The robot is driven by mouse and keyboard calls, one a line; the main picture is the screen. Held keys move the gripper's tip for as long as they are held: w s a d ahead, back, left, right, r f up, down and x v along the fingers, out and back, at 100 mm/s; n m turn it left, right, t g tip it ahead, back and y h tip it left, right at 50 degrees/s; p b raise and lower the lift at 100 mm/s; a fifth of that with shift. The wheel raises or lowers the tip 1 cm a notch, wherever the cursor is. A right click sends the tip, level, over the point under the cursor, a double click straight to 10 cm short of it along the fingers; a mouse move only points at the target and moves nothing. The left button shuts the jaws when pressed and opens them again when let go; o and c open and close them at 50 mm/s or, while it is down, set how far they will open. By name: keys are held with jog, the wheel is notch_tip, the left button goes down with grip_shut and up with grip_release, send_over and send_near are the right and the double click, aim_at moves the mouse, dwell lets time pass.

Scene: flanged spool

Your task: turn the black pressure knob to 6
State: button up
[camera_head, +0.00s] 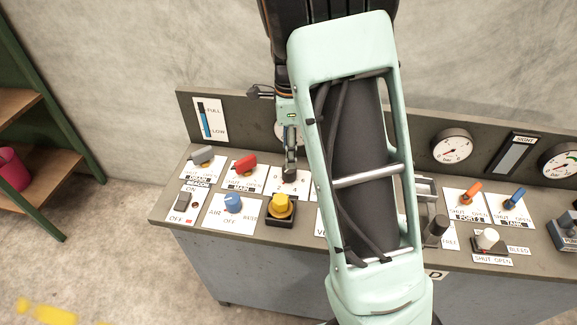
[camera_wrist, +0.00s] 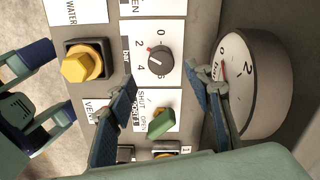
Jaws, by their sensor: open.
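The black pressure knob (camera_wrist: 161,62) stands on a white plate (camera_wrist: 145,22) with numbers around it, in the upper middle of the wrist view. I can read 0, 2 and 4, and a red mark lies near the 2. A pale line on the knob points left, roughly between the 2 and the 4. My gripper (camera_wrist: 165,84) is open and empty, one finger on either side in the picture, its tips just below the knob and apart from it. In the head view my gripper (camera_head: 290,170) is over the plate, and it and my arm largely hide the knob.
A yellow knob (camera_wrist: 81,65), a green handle (camera_wrist: 164,123) and a round gauge (camera_wrist: 250,80) surround the black knob. A red handle (camera_head: 246,163) and a blue knob (camera_head: 233,202) stand to its left in the head view. My arm covers the panel's middle.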

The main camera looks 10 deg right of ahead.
aim_at(289, 173)
notch_tip(289, 173, down, 8)
jog(key=shift+r, duration=0.1)
jog(key=shift+w, duration=0.1)
jog(key=shift+c, duration=0.3)
jog(key=c, duration=1.1)
